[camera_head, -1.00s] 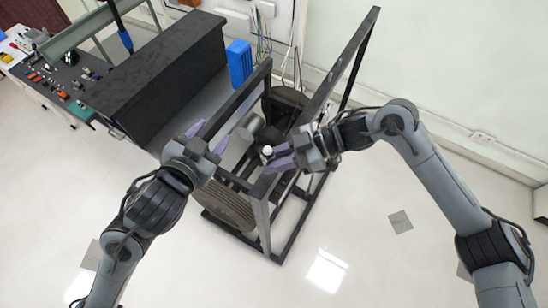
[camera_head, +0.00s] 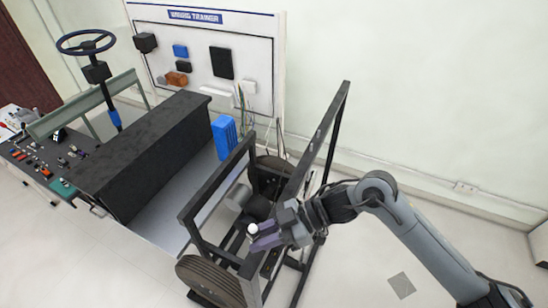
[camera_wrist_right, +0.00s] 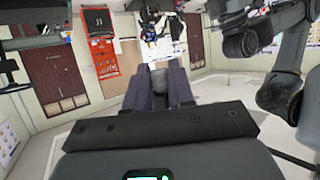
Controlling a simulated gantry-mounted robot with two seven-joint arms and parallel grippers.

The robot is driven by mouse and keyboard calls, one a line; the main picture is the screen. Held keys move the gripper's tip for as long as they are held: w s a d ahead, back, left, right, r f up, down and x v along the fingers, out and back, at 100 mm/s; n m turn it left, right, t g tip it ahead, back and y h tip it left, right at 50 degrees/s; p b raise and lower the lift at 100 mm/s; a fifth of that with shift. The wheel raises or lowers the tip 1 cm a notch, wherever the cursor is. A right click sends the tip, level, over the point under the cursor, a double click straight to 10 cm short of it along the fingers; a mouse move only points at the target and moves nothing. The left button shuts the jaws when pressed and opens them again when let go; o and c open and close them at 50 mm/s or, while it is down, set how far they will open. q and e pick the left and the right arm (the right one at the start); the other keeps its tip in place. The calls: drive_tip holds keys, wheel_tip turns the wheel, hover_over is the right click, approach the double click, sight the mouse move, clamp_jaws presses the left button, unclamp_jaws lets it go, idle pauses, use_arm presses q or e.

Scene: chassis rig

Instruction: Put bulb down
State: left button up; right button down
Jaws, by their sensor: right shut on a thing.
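The bulb (camera_head: 252,229) shows as a small white round thing at the fingertips of my right gripper (camera_head: 262,237) in the head view. The right gripper's purple fingers are shut on it. They hold it above the dark chassis frame, near the wheel end. In the right wrist view, a grey rounded thing, which looks like the bulb (camera_wrist_right: 159,76), sits between the two fingers (camera_wrist_right: 158,84). Its lower part is hidden by the gripper body. My left gripper is not in the head view.
The chassis frame (camera_head: 335,125) has upright black bars around the right gripper. A wheel (camera_head: 208,283) stands at the front. A long black box (camera_head: 140,150) and a blue box (camera_head: 224,137) lie to the left. A wiring trainer board (camera_head: 260,60) stands behind. A workbench (camera_head: 40,160) is at far left.

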drive_tip(key=w+f+m+t, duration=0.1)
drive_tip(key=a+f+m+t, duration=0.1)
drive_tip(key=t, duration=0.1)
drive_tip(key=w+a+f+m+t, duration=0.1)
drive_tip(key=m, duration=0.1)
drive_tip(key=shift+w+a+f+t+y, duration=0.25)
drive_tip(key=shift+w+f+t+y, duration=0.05)
drive_tip(key=shift+y, duration=0.1)
drive_tip(key=m+t, duration=0.1)
drive_tip(key=w+d+f+m+t+h, duration=0.1)
drive_tip(key=t, duration=0.1)
drive_tip(key=w+d+m+t, duration=0.1)
drive_tip(key=m, duration=0.1)
drive_tip(key=shift+d+f, duration=0.25)
drive_tip(key=shift+f, duration=0.1)
drive_tip(key=s+d+f+m+t+h, duration=0.2)
drive_tip(key=d+f+m+h, duration=0.1)
drive_tip(key=d, duration=0.5)
drive_tip(key=s+d+f+m+t+h, duration=0.2)
drive_tip(key=d+f+m+t+h, duration=0.1)
drive_tip(key=d, duration=0.6)
drive_tip(key=s+d+f+m+t+h, duration=0.2)
drive_tip(key=d+f+m+t+h, duration=0.1)
drive_tip(key=d+f+m+h, duration=0.2)
drive_tip(key=d+m+h, duration=0.1)
drive_tip(key=d+m, duration=0.1)
drive_tip(key=d, duration=0.1)
drive_tip(key=shift+s+d+h, duration=0.25)
drive_tip(key=shift+d+h, duration=0.05)
drive_tip(key=shift+d, duration=0.05)
